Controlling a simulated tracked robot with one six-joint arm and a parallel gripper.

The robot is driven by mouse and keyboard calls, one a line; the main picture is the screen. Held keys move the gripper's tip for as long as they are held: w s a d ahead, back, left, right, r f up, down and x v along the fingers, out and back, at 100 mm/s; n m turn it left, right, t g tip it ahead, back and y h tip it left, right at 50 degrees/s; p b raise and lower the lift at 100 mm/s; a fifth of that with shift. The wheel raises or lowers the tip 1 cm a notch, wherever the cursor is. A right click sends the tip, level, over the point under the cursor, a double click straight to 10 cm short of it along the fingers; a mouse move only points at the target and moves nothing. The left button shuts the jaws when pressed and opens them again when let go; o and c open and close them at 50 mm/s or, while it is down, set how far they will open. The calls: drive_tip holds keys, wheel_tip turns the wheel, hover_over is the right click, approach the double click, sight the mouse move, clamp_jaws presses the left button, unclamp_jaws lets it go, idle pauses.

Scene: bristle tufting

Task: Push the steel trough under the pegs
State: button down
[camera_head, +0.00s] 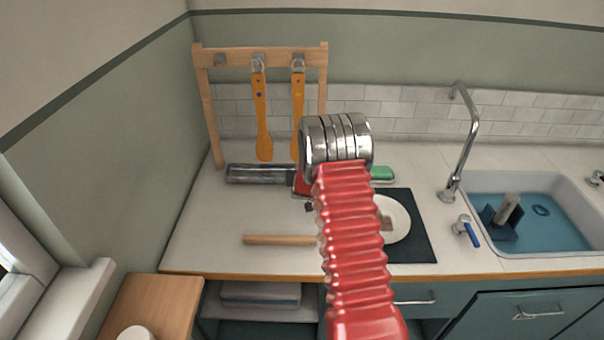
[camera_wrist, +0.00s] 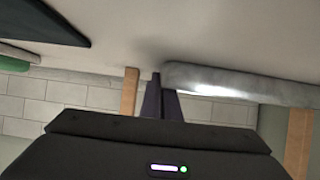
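The steel trough (camera_head: 258,174) lies on the counter near the foot of the wooden peg rack (camera_head: 207,105), its right end hidden behind my arm. Two orange utensils (camera_head: 261,115) hang from the middle and right pegs; the left peg (camera_head: 220,60) is bare. In the wrist view, which looks upside down, the trough (camera_wrist: 235,82) runs right from my gripper's fingertips. My gripper (camera_wrist: 158,78) has its dark fingers together, with nothing seen between them, right beside the trough's end. I cannot tell whether they touch it. In the head view my arm mostly hides the gripper.
A wooden rod (camera_head: 278,240) lies in front of the trough. A dark mat (camera_head: 420,245) with a white plate (camera_head: 402,225) is to the right, with a green object (camera_head: 383,173) behind it. The sink (camera_head: 530,225) and faucet (camera_head: 468,140) are farther right. The counter's left is clear.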

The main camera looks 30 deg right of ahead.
drive_tip(key=shift+s+d, duration=0.1)
drive_tip(key=shift+d, duration=0.1)
drive_tip(key=c, duration=1.9)
unclamp_jaws()
drive_tip(key=shift+c, duration=0.2)
drive_tip(key=shift+a, duration=0.1)
drive_tip(key=shift+v, duration=6.85)
